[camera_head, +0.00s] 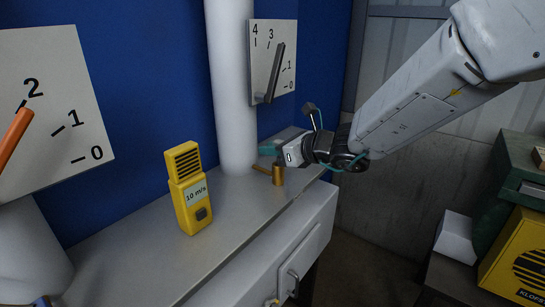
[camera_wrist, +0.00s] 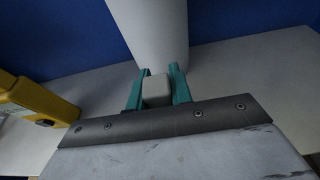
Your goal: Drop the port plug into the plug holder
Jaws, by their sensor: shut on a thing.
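My gripper (camera_head: 270,150) is over the grey shelf, at the foot of the white column. In the wrist view its two teal fingers (camera_wrist: 158,88) are closed on the sides of a pale grey block, which looks like the port plug (camera_wrist: 157,91). The plug cannot be made out in the head view. A small brass fitting (camera_head: 278,176) with a short side arm stands on the shelf just below and in front of the gripper. It may be the plug holder, but I cannot tell for sure. It is not visible in the wrist view.
A yellow air meter reading 10 m/s (camera_head: 188,190) stands on the shelf (camera_head: 135,235) to the left. The white column (camera_head: 233,90) rises close behind the gripper. Lever dials (camera_head: 272,60) are on the blue wall. A yellow case (camera_head: 515,260) lies at the far right.

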